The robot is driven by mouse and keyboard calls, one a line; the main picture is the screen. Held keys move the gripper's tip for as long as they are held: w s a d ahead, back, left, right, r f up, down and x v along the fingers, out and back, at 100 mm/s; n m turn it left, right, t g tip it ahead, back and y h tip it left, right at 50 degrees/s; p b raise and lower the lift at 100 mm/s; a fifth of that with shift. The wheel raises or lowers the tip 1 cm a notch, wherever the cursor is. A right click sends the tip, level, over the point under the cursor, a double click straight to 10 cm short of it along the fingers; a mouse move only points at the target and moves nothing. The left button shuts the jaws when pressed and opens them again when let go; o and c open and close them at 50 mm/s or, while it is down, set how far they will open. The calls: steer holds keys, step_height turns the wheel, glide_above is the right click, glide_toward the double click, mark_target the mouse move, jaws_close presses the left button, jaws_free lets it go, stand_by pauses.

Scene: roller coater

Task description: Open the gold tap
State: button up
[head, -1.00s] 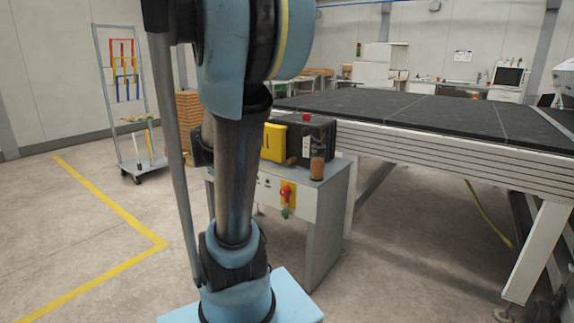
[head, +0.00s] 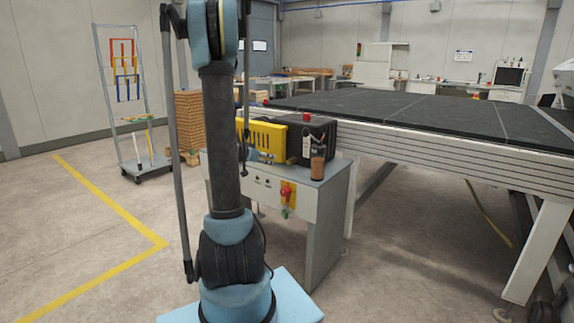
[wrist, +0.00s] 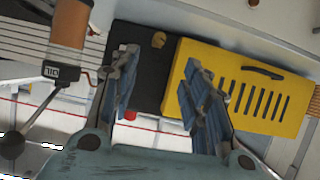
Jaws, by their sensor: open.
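A small round gold-coloured piece (wrist: 159,39), which looks like the gold tap, sits on a black box (wrist: 145,78) in the wrist view. I cannot make out its handle or whether it is open or shut. It is too small to pick out in the head view, where the black box (head: 322,135) stands on a grey cabinet. My gripper (wrist: 162,92) is open and empty. Its two blue-grey fingers lie over the black box and the left edge of a yellow box in the picture, apart from the gold piece.
The yellow slotted box (wrist: 250,88) stands beside the black box. An amber cylinder (wrist: 72,22) and a metal rod with a black ball (wrist: 12,145) are at the left. The cabinet (head: 325,210) has a red switch (head: 287,191) and stands beside a large dark-topped table (head: 420,113).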

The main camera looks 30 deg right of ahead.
mark_target(288, 161)
steer(key=x, duration=1.3)
steer(key=r+x, duration=0.1)
steer(key=x, duration=0.5)
steer(key=shift+w+d+f, duration=0.2)
steer(key=shift+w+d, duration=0.2)
jaws_close()
